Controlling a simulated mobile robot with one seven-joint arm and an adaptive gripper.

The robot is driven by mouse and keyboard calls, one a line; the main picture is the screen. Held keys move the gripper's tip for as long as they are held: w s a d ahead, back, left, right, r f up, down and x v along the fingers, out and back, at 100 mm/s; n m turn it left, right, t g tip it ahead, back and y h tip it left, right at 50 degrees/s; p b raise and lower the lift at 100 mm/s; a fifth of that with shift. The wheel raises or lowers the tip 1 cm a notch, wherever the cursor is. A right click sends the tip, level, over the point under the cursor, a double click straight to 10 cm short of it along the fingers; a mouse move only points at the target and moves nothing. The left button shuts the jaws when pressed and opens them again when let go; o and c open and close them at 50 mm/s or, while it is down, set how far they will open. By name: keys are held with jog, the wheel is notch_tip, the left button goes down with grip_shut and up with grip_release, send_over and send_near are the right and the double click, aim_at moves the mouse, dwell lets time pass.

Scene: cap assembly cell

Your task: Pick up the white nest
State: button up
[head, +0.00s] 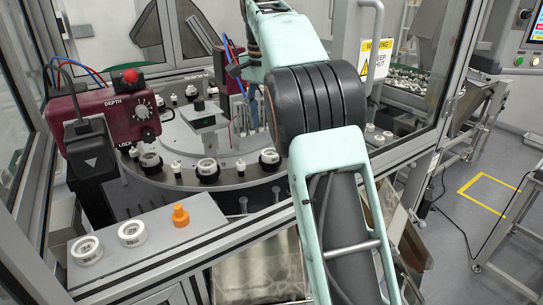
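Two white ring-shaped nests lie on the grey shelf at the front left: one white nest (86,250) near the shelf's left end and another white nest (131,234) to its right. Both have dark markings and an open middle. More white pieces sit in black holders around the round table (235,178), such as one white piece (207,167) at its front edge. I cannot tell which of these the task means. My pale green arm crosses the middle of the view and reaches up and back. I cannot make out my gripper.
An orange piece (180,216) stands on the shelf (200,212) right of the nests. A maroon box (103,120) with a dial and red button hangs above them. Metal frame posts, glass panels and a warning sign (376,58) surround the cell. Floor on the right is mostly open.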

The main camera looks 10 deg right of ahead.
send_over(270, 155)
jog(key=s, duration=0.2)
jog(key=f, duration=0.4)
jog(key=shift+w+a, duration=0.25)
jog(key=f, duration=0.2)
jog(key=w+f, duration=0.1)
jog(key=f, duration=0.1)
jog(key=shift+w+d+f, duration=0.15)
jog(key=shift+w+f, duration=0.05)
jog(key=shift+f, duration=0.3)
jog(key=shift+c, duration=0.2)
jog(key=c, duration=1.2)
jog(key=shift+r, duration=0.1)
